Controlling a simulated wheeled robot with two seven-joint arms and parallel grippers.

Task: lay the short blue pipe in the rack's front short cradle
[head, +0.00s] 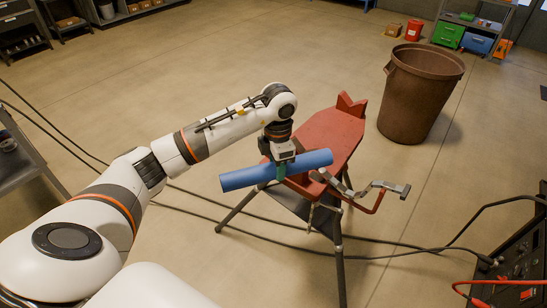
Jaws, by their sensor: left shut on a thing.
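A short blue pipe (240,179) is held level across my left gripper (281,171), which points down and is shut around the pipe's middle. Pipe and gripper are over the front left part of a red-topped stand (328,136) on dark legs, which looks like the rack. A red V-shaped piece (350,105) rises at its far end. The pipe and gripper hide part of the near end, so I cannot tell the front short cradle there. I cannot tell whether the pipe touches the stand. My right gripper is out of view.
A grey clamp on a bent red arm (385,187) sticks out at the stand's right. A brown bin (417,95) stands behind it to the right. Dark cables (400,256) cross the floor to a dark machine (520,262). Shelves line the back; open floor lies between.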

